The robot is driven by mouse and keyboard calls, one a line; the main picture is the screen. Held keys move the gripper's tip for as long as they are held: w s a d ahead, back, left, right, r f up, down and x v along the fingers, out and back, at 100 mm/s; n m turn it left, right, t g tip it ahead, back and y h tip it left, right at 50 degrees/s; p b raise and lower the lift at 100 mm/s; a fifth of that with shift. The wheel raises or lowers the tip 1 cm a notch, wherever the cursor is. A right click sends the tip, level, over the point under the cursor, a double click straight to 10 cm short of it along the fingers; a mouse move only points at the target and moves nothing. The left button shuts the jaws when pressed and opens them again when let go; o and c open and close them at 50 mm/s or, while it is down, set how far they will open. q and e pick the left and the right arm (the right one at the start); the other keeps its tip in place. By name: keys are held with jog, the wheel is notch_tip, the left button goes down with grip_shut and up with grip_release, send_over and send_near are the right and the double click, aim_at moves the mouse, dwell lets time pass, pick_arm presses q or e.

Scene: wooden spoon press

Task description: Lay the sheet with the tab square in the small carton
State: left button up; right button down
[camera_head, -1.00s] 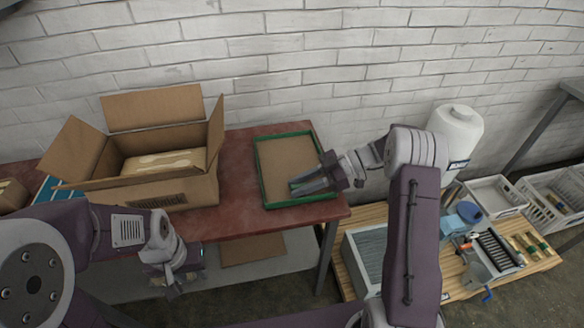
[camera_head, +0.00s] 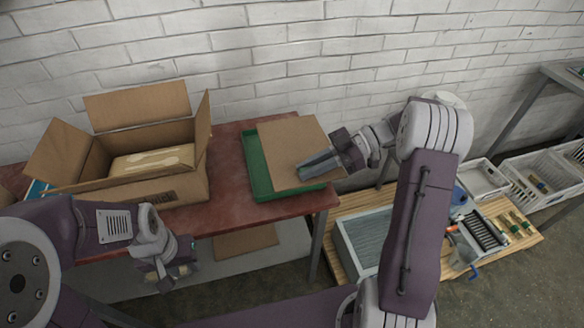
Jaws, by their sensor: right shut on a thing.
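The cardboard sheet (camera_head: 290,148) is brown and flat. My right gripper (camera_head: 304,172) is shut on it near its lower right part. The sheet is raised above the green tray (camera_head: 255,165), shifted to the right, so the tray's green floor shows on the left. The tab cannot be made out. The open carton (camera_head: 165,190) stands on the red table to the left with its flaps spread. A pale layer with spoon shapes (camera_head: 152,161) lies inside it. My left gripper (camera_head: 168,284) hangs in front of the table, away from the carton; its fingers are too unclear to judge.
The red table (camera_head: 228,205) has bare room between carton and tray. Another brown sheet (camera_head: 246,241) lies on the lower shelf. A wooden bench at right holds a grey bin (camera_head: 368,240) and tools. White crates (camera_head: 545,178) stand beyond it.

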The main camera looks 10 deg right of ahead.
jog(key=s+d+r, duration=0.3)
jog(key=s, duration=0.1)
jog(key=shift+d, duration=0.35)
jog(key=shift+r, duration=0.15)
notch_tip(320, 180, up, 19)
jog(key=p, duration=1.9)
jog(key=w+f+b, duration=0.1)
jog(key=f+b, duration=0.5)
jog(key=f, duration=0.1)
jog(key=a+f+b, duration=0.1)
jog(key=f+b, duration=0.5)
jog(key=f, duration=0.1)
jog(key=w+a+f+b, duration=0.1)
jog(key=f+b, duration=0.6)
jog(key=shift+w+a, duration=0.2)
jog(key=shift+w, duration=0.1)
notch_tip(320, 180, up, 18)
jog(key=p, duration=1.8)
jog(key=shift+r, duration=0.2)
jog(key=shift+p, duration=0.3)
